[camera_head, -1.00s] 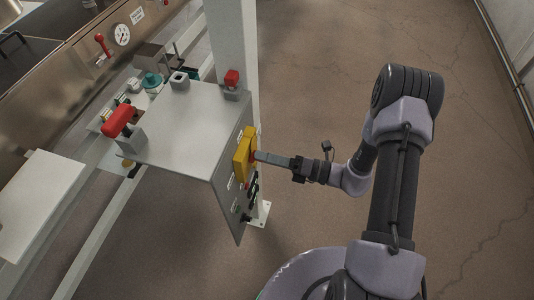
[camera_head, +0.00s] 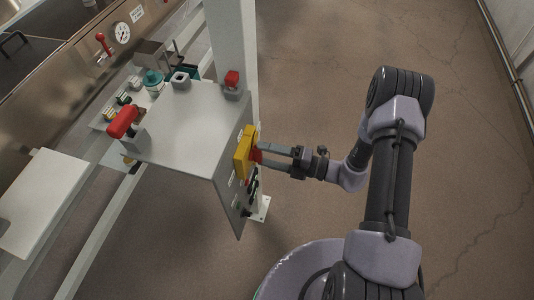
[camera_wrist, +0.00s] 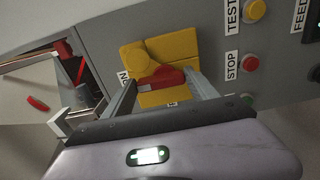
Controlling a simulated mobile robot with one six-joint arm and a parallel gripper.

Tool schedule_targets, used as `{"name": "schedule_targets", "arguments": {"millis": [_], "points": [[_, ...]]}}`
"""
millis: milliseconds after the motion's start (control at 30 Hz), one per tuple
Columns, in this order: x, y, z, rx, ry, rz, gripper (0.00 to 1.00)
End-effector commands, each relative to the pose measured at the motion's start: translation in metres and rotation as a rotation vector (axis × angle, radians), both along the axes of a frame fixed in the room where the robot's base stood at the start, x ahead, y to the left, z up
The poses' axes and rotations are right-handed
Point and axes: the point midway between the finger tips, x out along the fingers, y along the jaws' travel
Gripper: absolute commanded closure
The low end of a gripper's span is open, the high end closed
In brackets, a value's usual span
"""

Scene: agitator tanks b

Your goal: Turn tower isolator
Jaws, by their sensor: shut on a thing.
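The tower isolator is a yellow block (camera_head: 245,150) with a red handle (camera_head: 257,153), on the side face of a grey control box. In the wrist view the yellow block (camera_wrist: 178,48) fills the upper middle, and the red handle (camera_wrist: 162,78) lies slanted across it between my fingers. My gripper (camera_head: 264,155) reaches in from the right and is shut on the red handle. In the wrist view my gripper (camera_wrist: 160,78) has one finger on each side of the handle. Labels beside the block are partly hidden by the fingers.
A red STOP button (camera_wrist: 250,62) and a yellow TEST button (camera_wrist: 254,10) sit right of the isolator. The grey box top (camera_head: 190,125) carries a red lever (camera_head: 124,121) and a red-topped fitting (camera_head: 232,80). A white post stands behind. Floor to the right is clear.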

Motion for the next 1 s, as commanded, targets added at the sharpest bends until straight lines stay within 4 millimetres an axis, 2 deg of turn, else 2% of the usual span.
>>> {"name": "schedule_targets", "arguments": {"millis": [333, 367, 467, 867, 1000], "points": [[-0.0005, 0.0001, -0.0005, 0.002, 0.005, 0.000, 0.73], [-0.0005, 0.0001, -0.0005, 0.002, 0.005, 0.000, 0.29], [-0.0004, 0.0000, -0.0004, 0.001, 0.004, 0.000, 0.11], [-0.0001, 0.0000, 0.0000, 0.001, 0.003, 0.000, 0.11], [-0.0025, -0.0087, 0.0005, 0.001, 0.003, -0.002, 0.11]]}}
